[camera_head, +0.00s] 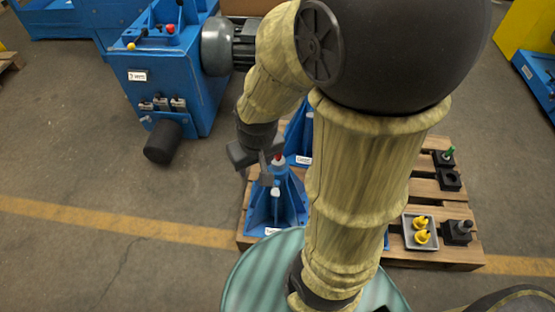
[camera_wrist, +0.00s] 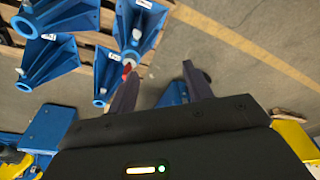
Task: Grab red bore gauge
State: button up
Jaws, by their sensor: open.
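The red bore gauge (camera_head: 277,158) shows as a small red piece at the top of a blue stand (camera_head: 275,208) on the pallet. In the wrist view the red gauge (camera_wrist: 127,70) appears right by the tip of the left finger, which partly hides it. I cannot tell whether they touch. My gripper (camera_head: 257,168) is open above the left end of the pallet, close to the red piece.
Several blue stands (camera_wrist: 65,14) with pale tips crowd the left of the wrist view. The wooden pallet (camera_head: 455,212) also carries a grey tray (camera_head: 408,232) with yellow pieces and black blocks (camera_head: 450,180). A blue machine (camera_head: 175,75) stands at the left.

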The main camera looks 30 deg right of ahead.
notch_tip(320, 180, down, 8)
jog(key=f+n+g+h+b, duration=0.1)
jog(key=n+g+h, duration=0.2)
jog(key=n+g, duration=0.2)
jog(key=n+t+h+b, duration=0.2)
jog(key=n+t+h, duration=0.95)
jog(key=n, duration=0.55)
send_near(278, 157)
jog(key=a+r+g+h, duration=0.2)
jog(key=a+r, duration=0.1)
jog(key=a, duration=0.2)
jog(key=shift+w+a+f+t, duration=0.1)
jog(key=shift+w+t, duration=0.15)
jog(key=shift+w, duration=0.15)
jog(key=x, duration=1.2)
jog(key=shift+b, duration=0.3)
